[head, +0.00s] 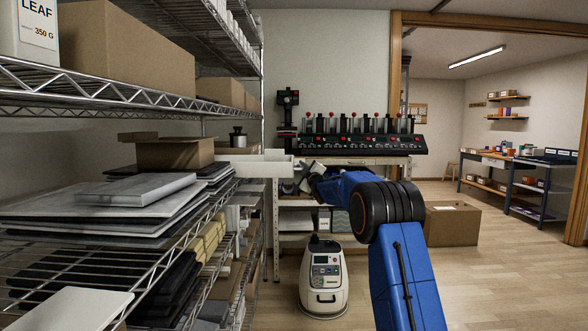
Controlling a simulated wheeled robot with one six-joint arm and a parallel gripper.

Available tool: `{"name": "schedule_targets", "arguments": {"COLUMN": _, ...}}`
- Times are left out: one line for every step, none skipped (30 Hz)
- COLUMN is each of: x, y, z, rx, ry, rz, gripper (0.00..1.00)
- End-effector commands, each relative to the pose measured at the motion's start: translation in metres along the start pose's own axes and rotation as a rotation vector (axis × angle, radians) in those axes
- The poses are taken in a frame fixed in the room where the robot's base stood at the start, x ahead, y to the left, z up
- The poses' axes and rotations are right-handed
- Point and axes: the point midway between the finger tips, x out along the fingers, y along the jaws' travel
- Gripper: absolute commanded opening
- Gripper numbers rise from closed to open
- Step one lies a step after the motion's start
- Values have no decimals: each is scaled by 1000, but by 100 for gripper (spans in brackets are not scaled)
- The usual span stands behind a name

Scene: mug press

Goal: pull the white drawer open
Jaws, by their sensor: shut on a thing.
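The white drawer (252,170) sticks out to the right from the shelf side, in the middle of the head view. Its long side and part of its open top show, and its front panel is at the right end. My gripper (299,181) is at that front end, shut on the drawer. The fingers are small and partly hidden by my blue arm, and the handle itself cannot be made out.
A wire shelf rack (130,96) with boxes and flat slabs fills the left. A bench with a row of black mug presses (360,144) stands behind. A cardboard box (452,224) is at right; the floor beyond is open.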

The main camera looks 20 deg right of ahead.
Motion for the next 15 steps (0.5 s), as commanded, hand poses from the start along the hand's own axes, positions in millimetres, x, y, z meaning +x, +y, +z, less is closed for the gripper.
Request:
{"name": "schedule_targets", "arguments": {"x": -1, "y": 0, "z": 3, "rx": 0, "ry": -1, "rz": -2, "gripper": 0}}
{"name": "schedule_targets", "arguments": {"x": -1, "y": 0, "z": 3, "rx": 0, "ry": -1, "rz": -2, "gripper": 0}}
{"name": "schedule_targets", "arguments": {"x": -2, "y": 1, "z": 4, "rx": 0, "ry": -1, "rz": -2, "gripper": 0}}
{"name": "schedule_targets", "arguments": {"x": -2, "y": 1, "z": 4, "rx": 0, "ry": -1, "rz": -2, "gripper": 0}}
{"name": "schedule_targets", "arguments": {"x": -2, "y": 1, "z": 4, "rx": 0, "ry": -1, "rz": -2, "gripper": 0}}
{"name": "schedule_targets", "arguments": {"x": -2, "y": 1, "z": 4, "rx": 0, "ry": -1, "rz": -2, "gripper": 0}}
{"name": "schedule_targets", "arguments": {"x": -2, "y": 1, "z": 4, "rx": 0, "ry": -1, "rz": -2, "gripper": 0}}
{"name": "schedule_targets", "arguments": {"x": -2, "y": 1, "z": 4, "rx": 0, "ry": -1, "rz": -2, "gripper": 0}}
{"name": "schedule_targets", "arguments": {"x": -2, "y": 1, "z": 4, "rx": 0, "ry": -1, "rz": -2, "gripper": 0}}
{"name": "schedule_targets", "arguments": {"x": -2, "y": 1, "z": 4, "rx": 0, "ry": -1, "rz": -2, "gripper": 0}}
{"name": "schedule_targets", "arguments": {"x": -2, "y": 1, "z": 4, "rx": 0, "ry": -1, "rz": -2, "gripper": 0}}
{"name": "schedule_targets", "arguments": {"x": -2, "y": 1, "z": 4, "rx": 0, "ry": -1, "rz": -2, "gripper": 0}}
{"name": "schedule_targets", "arguments": {"x": -2, "y": 1, "z": 4, "rx": 0, "ry": -1, "rz": -2, "gripper": 0}}
{"name": "schedule_targets", "arguments": {"x": -2, "y": 1, "z": 4, "rx": 0, "ry": -1, "rz": -2, "gripper": 14}}
{"name": "schedule_targets", "arguments": {"x": -2, "y": 1, "z": 4, "rx": 0, "ry": -1, "rz": -2, "gripper": 19}}
